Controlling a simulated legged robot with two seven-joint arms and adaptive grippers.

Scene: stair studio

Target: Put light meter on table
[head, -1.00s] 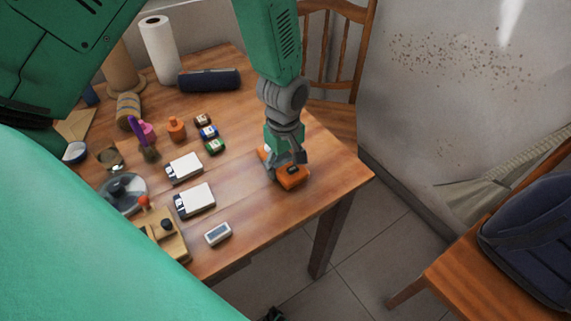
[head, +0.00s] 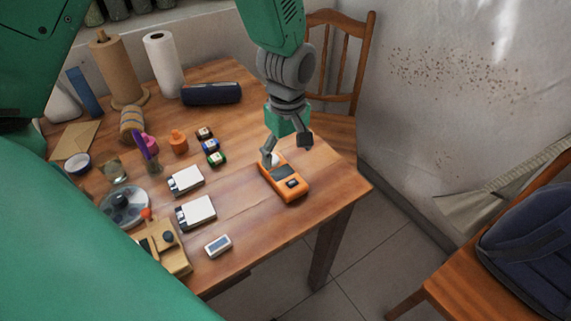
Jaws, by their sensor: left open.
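The light meter (head: 289,184), an orange handheld device with a dark screen and a pale dome at its far end, lies flat on the wooden table (head: 245,215) near its right edge. My left gripper (head: 287,150) comes down from above and is open, with its fingers spread just above the meter's far end. One finger is close beside the pale dome; I cannot tell whether it touches. The other finger is clear to the right. My right gripper is not in view.
White-topped boxes (head: 197,211), a small grey device (head: 218,245) and small coloured items (head: 211,145) stand left of the meter. A dark cylinder (head: 211,93) and paper rolls (head: 163,64) are at the back. A wooden chair (head: 338,60) stands behind the table's right side.

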